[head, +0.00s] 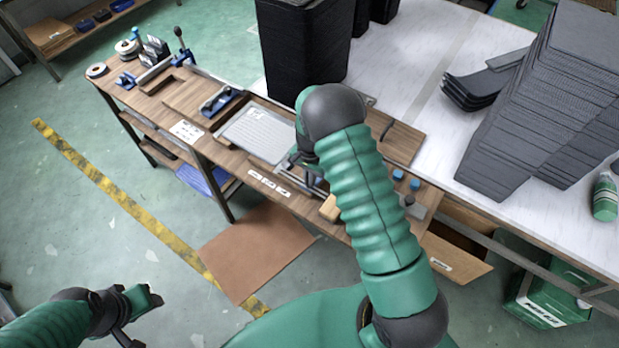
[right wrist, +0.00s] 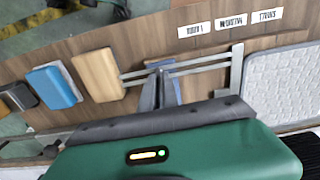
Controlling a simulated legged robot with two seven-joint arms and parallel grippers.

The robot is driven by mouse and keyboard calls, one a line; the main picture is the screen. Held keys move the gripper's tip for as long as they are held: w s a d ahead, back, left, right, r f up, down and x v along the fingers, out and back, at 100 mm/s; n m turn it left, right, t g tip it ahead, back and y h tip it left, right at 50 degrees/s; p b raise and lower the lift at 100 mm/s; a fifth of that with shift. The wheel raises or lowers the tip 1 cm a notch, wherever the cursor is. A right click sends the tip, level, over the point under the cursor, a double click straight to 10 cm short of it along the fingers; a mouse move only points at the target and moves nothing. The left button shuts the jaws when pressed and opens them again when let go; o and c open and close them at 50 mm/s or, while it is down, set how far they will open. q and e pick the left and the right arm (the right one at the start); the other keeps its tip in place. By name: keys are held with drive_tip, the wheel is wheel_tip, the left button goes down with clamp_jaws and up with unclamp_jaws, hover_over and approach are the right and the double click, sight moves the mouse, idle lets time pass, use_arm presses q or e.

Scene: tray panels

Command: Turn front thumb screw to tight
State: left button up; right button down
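My right gripper (head: 308,172) is over the wooden workbench, by a metal rail fixture beside the grey tray panel (head: 257,133). My forearm partly covers it. In the right wrist view, two parallel metal rails (right wrist: 205,65) run from a wood block towards the panel (right wrist: 283,82). Thin upright fingers (right wrist: 163,90) stand against the rails, with a bluish part (right wrist: 160,64) behind them. Finger gap and any grasp are unclear. I cannot clearly identify the front thumb screw. My left gripper (head: 142,305) is low at the left, away from the bench; its opening is unclear.
A wood block (right wrist: 97,74), a blue block (right wrist: 54,87) and darker pieces line the bench beside the rails. Three white labels (head: 268,183) mark the front edge. A black bin (head: 300,50) and stacked dark panels (head: 540,100) occupy the white table.

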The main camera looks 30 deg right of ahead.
drive_tip(key=shift+w+r, duration=0.1)
drive_tip(key=shift+w, duration=0.05)
idle(0.3)
drive_tip(key=c, duration=1.6)
unclamp_jaws()
wheel_tip(320, 180, up, 17)
drive_tip(key=shift+f+b, duration=0.2)
drive_tip(key=shift+b, duration=0.2)
